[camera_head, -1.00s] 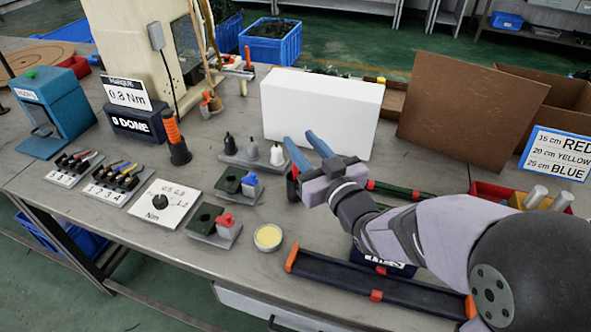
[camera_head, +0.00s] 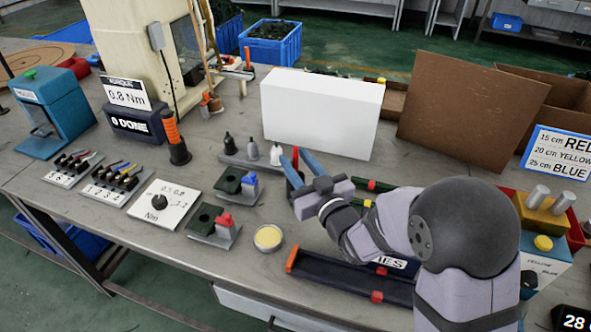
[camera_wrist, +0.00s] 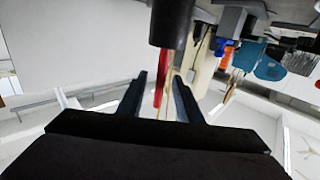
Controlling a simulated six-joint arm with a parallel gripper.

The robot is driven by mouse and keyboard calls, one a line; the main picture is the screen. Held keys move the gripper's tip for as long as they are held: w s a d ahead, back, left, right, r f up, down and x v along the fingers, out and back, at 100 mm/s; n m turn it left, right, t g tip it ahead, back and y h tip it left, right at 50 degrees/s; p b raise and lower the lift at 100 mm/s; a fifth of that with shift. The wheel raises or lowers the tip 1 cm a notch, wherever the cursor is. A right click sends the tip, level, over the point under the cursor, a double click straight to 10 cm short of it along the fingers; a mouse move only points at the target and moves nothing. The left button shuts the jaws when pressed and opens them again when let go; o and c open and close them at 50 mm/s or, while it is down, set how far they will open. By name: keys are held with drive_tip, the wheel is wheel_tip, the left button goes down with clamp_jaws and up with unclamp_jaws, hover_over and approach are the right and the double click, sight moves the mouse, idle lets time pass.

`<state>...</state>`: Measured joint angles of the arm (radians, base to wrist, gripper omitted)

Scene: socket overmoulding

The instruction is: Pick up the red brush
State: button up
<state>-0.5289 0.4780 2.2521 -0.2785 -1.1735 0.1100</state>
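The red brush shows in the wrist view as a thin red handle (camera_wrist: 160,88), rising from a dark round cup (camera_wrist: 172,22) beside a pale wooden stick (camera_wrist: 172,88). In the head view a bit of red (camera_head: 297,156) shows between my fingers, and the cup is mostly hidden by my gripper. My gripper (camera_head: 292,154) is open, with its two blue fingers apart. In the wrist view the red handle passes between the dark fingers of my gripper (camera_wrist: 160,75). I cannot tell that either finger touches it.
A white box (camera_head: 322,112) stands behind my gripper. Small dark and white bottles (camera_head: 276,154) and a fixture with a blue part (camera_head: 249,184) stand to the left. A yellow-filled dish (camera_head: 268,237) and a long black tray (camera_head: 350,277) lie in front.

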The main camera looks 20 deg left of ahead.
drive_tip(key=shift+p+x, duration=0.3)
drive_tip(key=shift+x, duration=2.1)
clamp_jaws()
